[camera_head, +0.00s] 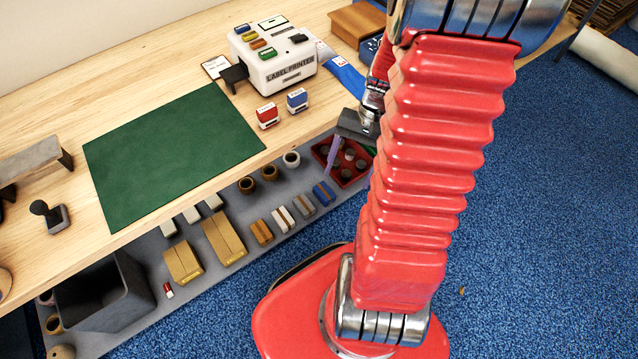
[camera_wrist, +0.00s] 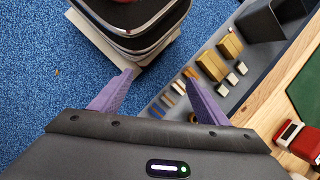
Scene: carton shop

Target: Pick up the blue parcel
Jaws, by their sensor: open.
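A blue, flat parcel with a white label (camera_head: 345,78) lies on the bench just right of the label printer, partly hidden by my arm. Another small blue item (camera_head: 324,192) sits on the grey lower shelf, at the right end of a row of small blocks; I cannot tell from its look whether it is a parcel. My gripper (camera_head: 345,165) is by the bench's front edge, lower in the picture than the labelled parcel and apart from it. In the wrist view its purple fingers (camera_wrist: 161,76) are spread and empty, with floor and shelf beyond.
The label printer (camera_head: 278,62) stands beside the parcel. Red and blue stamps (camera_head: 267,116) stand before it. A green mat (camera_head: 172,152) covers the bench's middle. A red crate (camera_head: 322,152) is on the lower shelf near my gripper. Blue carpet (camera_head: 545,220) is open at right.

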